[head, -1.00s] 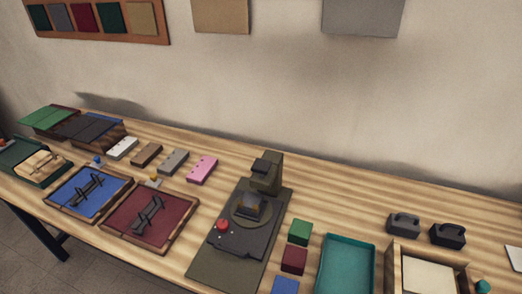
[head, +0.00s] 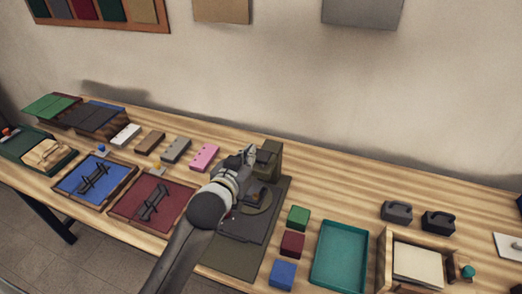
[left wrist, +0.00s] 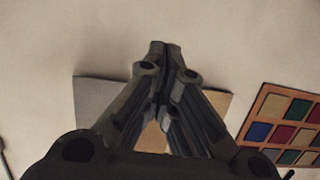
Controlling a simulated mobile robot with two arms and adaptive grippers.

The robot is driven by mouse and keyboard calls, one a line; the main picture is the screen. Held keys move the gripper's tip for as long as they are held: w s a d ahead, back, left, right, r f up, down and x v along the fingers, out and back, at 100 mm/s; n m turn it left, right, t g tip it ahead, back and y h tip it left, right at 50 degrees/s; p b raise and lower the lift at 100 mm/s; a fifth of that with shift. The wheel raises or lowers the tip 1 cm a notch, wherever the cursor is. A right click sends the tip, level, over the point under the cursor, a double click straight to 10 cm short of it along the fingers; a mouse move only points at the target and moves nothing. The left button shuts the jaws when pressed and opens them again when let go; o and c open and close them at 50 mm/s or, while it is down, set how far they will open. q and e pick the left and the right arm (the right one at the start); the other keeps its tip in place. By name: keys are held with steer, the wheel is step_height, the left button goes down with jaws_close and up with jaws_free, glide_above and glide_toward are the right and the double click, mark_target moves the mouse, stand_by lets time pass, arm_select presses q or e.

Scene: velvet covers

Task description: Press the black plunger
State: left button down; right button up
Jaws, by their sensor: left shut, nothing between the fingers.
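The press (head: 272,148) is a dark olive post on a long dark base plate (head: 226,258). A black block, apparently the plunger (head: 265,158), juts from its upper part over a round plate (head: 258,202). My left gripper (head: 251,151) is shut and empty, raised beside the plunger on its left; I cannot tell whether they touch. In the left wrist view its closed fingers (left wrist: 160,50) point at the wall. My left arm hides part of the base and most of the red button. My right gripper is not in view.
Red, green and blue blocks (head: 292,243) and a teal tray (head: 340,256) stand right of the press. A maroon tray (head: 178,191) and a pink block (head: 204,157) lie to its left. Bare table shows behind the teal tray.

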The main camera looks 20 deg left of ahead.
arm_select(q)
steer(key=shift+w, duration=0.15)
steer(key=p, duration=0.3)
glide_above(261, 158)
step_height(261, 158, down, 2)
steer(key=shift+f, duration=0.15)
step_height(261, 158, down, 3)
steer(key=shift+f+p, duration=0.1)
steer(key=shift+p, duration=0.55)
steer(key=shift+f, duration=0.5)
steer(key=shift+f, duration=0.15)
